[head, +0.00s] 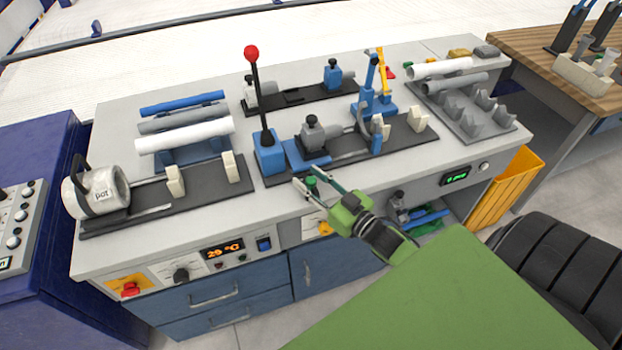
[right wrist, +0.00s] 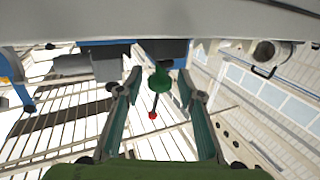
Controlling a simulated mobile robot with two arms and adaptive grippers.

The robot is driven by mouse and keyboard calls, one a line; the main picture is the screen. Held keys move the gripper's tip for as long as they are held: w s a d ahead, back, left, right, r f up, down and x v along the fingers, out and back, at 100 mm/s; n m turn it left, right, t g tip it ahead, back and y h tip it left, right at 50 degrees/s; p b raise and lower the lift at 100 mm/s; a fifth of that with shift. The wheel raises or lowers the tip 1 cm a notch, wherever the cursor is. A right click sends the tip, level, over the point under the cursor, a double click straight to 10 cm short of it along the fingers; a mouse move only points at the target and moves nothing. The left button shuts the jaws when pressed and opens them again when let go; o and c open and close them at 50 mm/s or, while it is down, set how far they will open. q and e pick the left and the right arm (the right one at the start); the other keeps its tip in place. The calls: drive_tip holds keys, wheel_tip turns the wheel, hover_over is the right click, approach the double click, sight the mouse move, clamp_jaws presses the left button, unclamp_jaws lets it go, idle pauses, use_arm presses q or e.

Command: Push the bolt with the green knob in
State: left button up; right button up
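The green knob (head: 311,182) of the bolt sits at the front edge of the grey bench, below the blue base of the clamp fixture. It also shows in the right wrist view (right wrist: 159,78) as a green rounded cone. The bolt's shaft cannot be made out. My right gripper (head: 306,175) is open, with its two fingers on either side of the knob. In the right wrist view the gripper (right wrist: 159,90) has a visible gap between each finger and the knob. My left gripper is not in view.
A lever with a red ball (head: 251,53) rises from a blue block (head: 269,153) behind the knob. Pipes lie on a rack (head: 190,155). Another rack (head: 470,113) is at the right. A yellow bin (head: 506,187) stands beside the bench.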

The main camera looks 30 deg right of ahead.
clamp_jaws()
drive_tip(key=shift+w+d+b, duration=0.15)
drive_tip(key=shift+w+d, duration=0.05)
drive_tip(key=shift+w, duration=0.5)
drive_tip(key=shift+w+d+b, duration=0.15)
drive_tip(key=shift+w+d, duration=0.05)
drive_tip(key=shift+w, duration=0.5)
drive_tip(key=shift+s+r, duration=0.1)
drive_tip(key=shift+r, duration=0.05)
drive_tip(key=shift+c, duration=1.8)
unclamp_jaws()
drive_tip(key=o, duration=0.4)
drive_tip(key=shift+c, duration=0.2)
drive_tip(key=shift+w, duration=0.2)
drive_tip(key=s+d, duration=0.2)
drive_tip(key=s, duration=1)
